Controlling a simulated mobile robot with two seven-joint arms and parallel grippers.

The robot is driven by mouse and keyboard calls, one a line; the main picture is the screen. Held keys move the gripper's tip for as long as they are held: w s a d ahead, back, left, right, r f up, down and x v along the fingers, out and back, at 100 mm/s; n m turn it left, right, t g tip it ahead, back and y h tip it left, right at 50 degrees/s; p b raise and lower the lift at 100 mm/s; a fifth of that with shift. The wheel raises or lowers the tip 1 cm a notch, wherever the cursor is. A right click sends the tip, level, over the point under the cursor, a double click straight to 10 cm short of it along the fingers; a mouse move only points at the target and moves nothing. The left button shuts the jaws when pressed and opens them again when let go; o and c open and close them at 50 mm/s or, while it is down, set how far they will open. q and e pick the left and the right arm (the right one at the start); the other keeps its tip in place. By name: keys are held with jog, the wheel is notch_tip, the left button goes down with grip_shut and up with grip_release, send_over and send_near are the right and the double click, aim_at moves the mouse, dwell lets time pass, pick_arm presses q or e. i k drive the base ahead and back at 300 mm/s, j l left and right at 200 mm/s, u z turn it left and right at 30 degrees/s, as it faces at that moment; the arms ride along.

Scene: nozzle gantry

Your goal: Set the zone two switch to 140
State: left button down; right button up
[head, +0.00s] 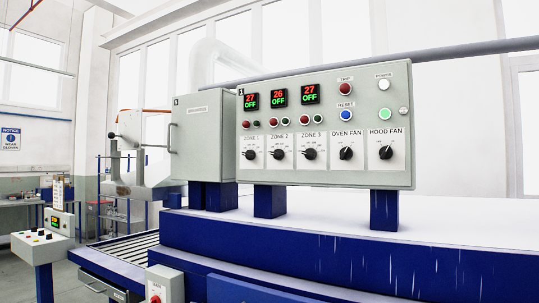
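The zone two switch (279,154) is a black rotary knob on a white plate labelled ZONE 2, in the lower row of a grey control panel (365,93). Marks ring the knob, but they are too small to read. Above it, the zone two display (279,97) reads 26 in red over OFF in green. A red and a green button sit between display and knob. The zone one knob (250,154) is to its left and the zone three knob (310,154) to its right. Neither of my grippers is in view.
Oven fan (346,153) and hood fan (386,152) knobs sit further right on the panel. A grey cabinet (203,138) adjoins the panel's left side. Blue posts hold both above a blue-and-white machine body (350,257). The space before the panel is clear.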

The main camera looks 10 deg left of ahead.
aim_at(278, 154)
jog(key=i+j+z, duration=0.15)
jog(key=j, duration=0.4)
jog(key=i+j+z, duration=0.1)
jog(key=i+j, duration=0.15)
jog(key=j, duration=0.35)
jog(key=i+j+z, duration=0.15)
jog(key=j, duration=0.45)
jog(key=i+j+z, duration=0.1)
jog(key=j, duration=0.5)
jog(key=i+j+z, duration=0.15)
jog(key=j, duration=0.5)
jog(key=i+j+z, duration=0.1)
jog(key=j, duration=0.5)
